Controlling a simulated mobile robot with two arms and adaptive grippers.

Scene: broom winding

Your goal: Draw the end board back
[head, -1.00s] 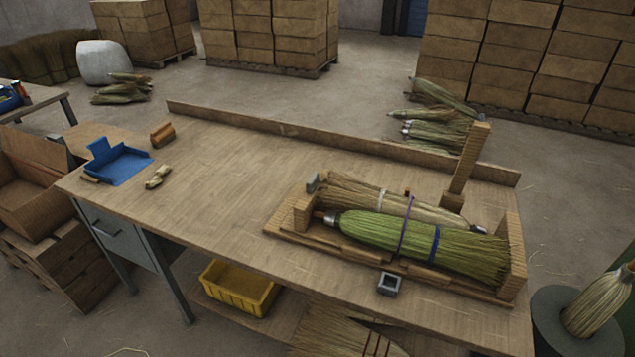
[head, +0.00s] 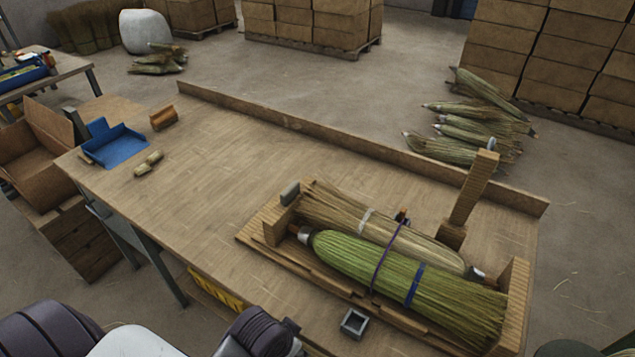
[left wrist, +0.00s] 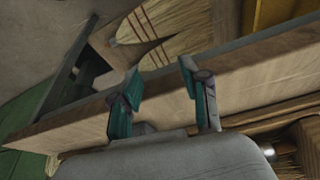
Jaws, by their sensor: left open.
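A wooden cradle (head: 262,241) lies on the bench and holds a green broom (head: 385,268) and a tan broom (head: 385,228), side by side with bands around them. An end board (head: 513,297) stands upright at its right end, close to the green broom's bristle tips. Another end board (head: 276,222), with a grey block (head: 290,194) on top, stands at the handle end. My left gripper (left wrist: 160,70) is open and empty at the bench's front edge in the left wrist view. Its fingers are hidden in the head view, where my arm shows at the bottom. My right gripper is out of view.
A wooden post (head: 470,195) rises behind the cradle, and a small grey square socket (head: 354,323) is at the front edge. The middle of the bench (head: 215,175) is clear.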

